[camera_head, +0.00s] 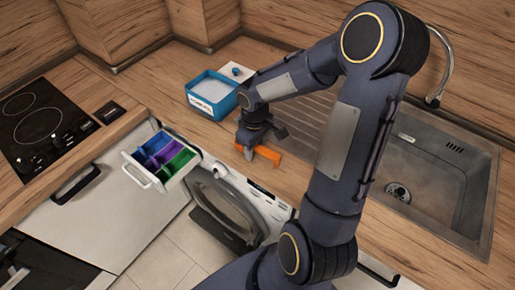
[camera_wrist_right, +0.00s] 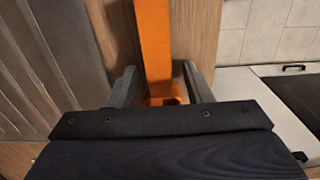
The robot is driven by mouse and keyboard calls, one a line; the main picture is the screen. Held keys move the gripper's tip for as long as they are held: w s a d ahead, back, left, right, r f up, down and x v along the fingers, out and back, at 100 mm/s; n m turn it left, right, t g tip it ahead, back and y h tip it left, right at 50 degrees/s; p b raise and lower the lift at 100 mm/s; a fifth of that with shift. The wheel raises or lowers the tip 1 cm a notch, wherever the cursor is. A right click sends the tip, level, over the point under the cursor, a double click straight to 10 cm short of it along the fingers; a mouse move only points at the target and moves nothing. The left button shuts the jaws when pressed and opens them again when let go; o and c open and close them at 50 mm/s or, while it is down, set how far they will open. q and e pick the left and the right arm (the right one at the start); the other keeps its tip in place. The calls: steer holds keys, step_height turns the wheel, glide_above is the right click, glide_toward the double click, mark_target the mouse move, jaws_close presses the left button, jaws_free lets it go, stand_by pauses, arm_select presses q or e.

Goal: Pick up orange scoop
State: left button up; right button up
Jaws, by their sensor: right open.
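The orange scoop (camera_head: 267,153) lies on the wooden worktop, just in front of the sink's ribbed drainer. In the right wrist view its long orange handle (camera_wrist_right: 154,45) runs between the two fingers. My right gripper (camera_head: 249,152) is open, pointing down at the scoop, with one finger on each side of it. In the right wrist view, gaps show between the fingers (camera_wrist_right: 158,85) and the scoop. Part of the scoop is hidden behind the gripper in the head view. My left gripper is not in view.
A blue box (camera_head: 213,112) of white powder stands behind the gripper, with a white lid (camera_head: 236,73) beside it. An open detergent drawer (camera_head: 160,162) juts out over the washing machine (camera_head: 237,205). The sink (camera_head: 420,180) and tap are at right, the hob (camera_head: 42,125) at left.

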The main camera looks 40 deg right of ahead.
jaws_close()
stand_by(0.4)
steer(key=shift+r, duration=0.6)
step_height(320, 180, up, 2)
steer(key=shift+a+r, duration=0.15)
steer(key=shift+r, duration=0.05)
steer(key=s+a+r+b, duration=0.2)
steer(key=s+a+r, duration=0.1)
steer(key=a+r, duration=0.6)
steer(key=shift+s+a+r+b, duration=0.25)
steer(key=shift+a+b, duration=0.1)
steer(key=shift+a, duration=1.8)
